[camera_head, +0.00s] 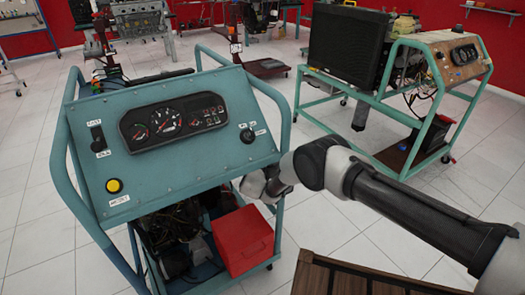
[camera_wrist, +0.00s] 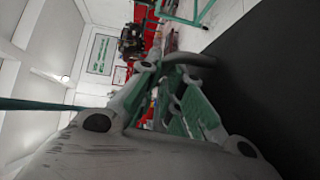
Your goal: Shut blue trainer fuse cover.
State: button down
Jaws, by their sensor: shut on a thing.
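The blue trainer (camera_head: 180,165) stands at the left in the head view, its sloped gauge panel facing me. I cannot pick out its fuse cover in either view. My arm reaches in from the right, and my gripper (camera_head: 264,187) is at the trainer's right side, just below the panel's lower right corner. Its fingertips are not clear there. A large dark surface (camera_wrist: 270,80) is close on the right of that view.
A red box (camera_head: 243,240) sits low in the trainer's frame, below my gripper. A second trainer (camera_head: 455,63) with a wooden panel and a black radiator (camera_head: 348,45) stands behind at the right. A brown slatted surface (camera_head: 345,280) is at the bottom. Tiled floor lies clear between the trainers.

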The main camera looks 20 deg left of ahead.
jog(key=shift+w+d+r, duration=0.25)
jog(key=shift+w+r, duration=0.25)
jog(key=c, duration=1.8)
grip_release()
jog(key=shift+c, duration=0.2)
jog(key=shift+s+f, duration=0.1)
jog(key=shift+f, duration=0.1)
